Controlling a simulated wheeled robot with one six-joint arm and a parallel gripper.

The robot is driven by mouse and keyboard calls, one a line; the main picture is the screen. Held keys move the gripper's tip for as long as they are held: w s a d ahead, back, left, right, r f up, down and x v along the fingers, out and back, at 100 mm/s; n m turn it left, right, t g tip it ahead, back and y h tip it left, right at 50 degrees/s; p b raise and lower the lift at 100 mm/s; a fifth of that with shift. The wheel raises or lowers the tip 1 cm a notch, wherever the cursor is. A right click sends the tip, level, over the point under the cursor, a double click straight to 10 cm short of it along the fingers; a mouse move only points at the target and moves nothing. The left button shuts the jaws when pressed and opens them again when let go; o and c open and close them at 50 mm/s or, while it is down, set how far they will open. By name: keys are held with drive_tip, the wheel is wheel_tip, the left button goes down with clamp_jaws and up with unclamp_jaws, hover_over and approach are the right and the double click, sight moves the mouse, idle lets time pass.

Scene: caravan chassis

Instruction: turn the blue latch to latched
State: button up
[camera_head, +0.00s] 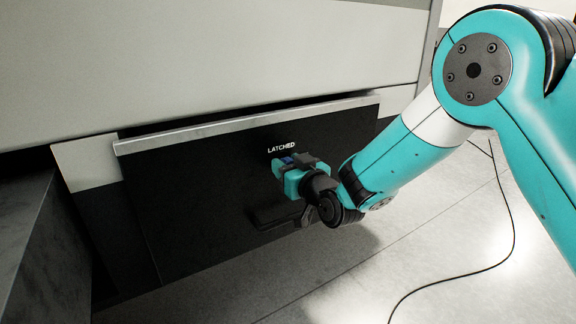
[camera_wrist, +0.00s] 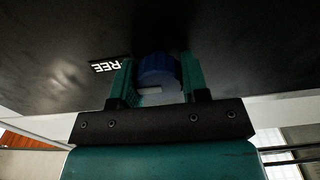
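The blue latch (camera_wrist: 158,70) is on a dark panel (camera_head: 190,190), and in the head view only a small blue part (camera_head: 287,160) shows behind my gripper (camera_head: 290,172). In the wrist view my gripper (camera_wrist: 160,78) has one teal finger on each side of the latch. The latch fills the space between the fingers, which look closed on it. A pale mark (camera_wrist: 150,91) shows on the near side of the latch. The white word LATCHED (camera_head: 281,146) stands just above the gripper. Part of another label, reading REE (camera_wrist: 105,67), shows in the wrist view.
A pale metal strip (camera_head: 240,124) runs along the panel's top edge, below a large light body panel (camera_head: 200,60). A dark block (camera_head: 40,250) stands at the left. The floor (camera_head: 440,240) at the right is clear except for a black cable (camera_head: 513,230).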

drive_tip(key=shift+f+n+b, duration=0.15)
drive_tip(key=shift+n+b, duration=0.15)
drive_tip(key=shift+b, duration=0.35)
drive_tip(key=n+b, duration=0.2)
drive_tip(key=b, duration=0.1)
drive_tip(key=shift+f, duration=0.2)
drive_tip(key=n+b, duration=0.6)
drive_tip(key=b, duration=0.2)
drive_tip(key=shift+s+a, duration=0.1)
drive_tip(key=n+b, duration=0.5)
drive_tip(key=shift+n, duration=0.3)
drive_tip(key=shift+a+r+n+b, duration=0.1)
drive_tip(key=shift+r+n+b, duration=0.05)
drive_tip(key=shift+n+b, duration=1.45)
drive_tip(key=shift+n, duration=0.4)
drive_tip(key=o, duration=0.9)
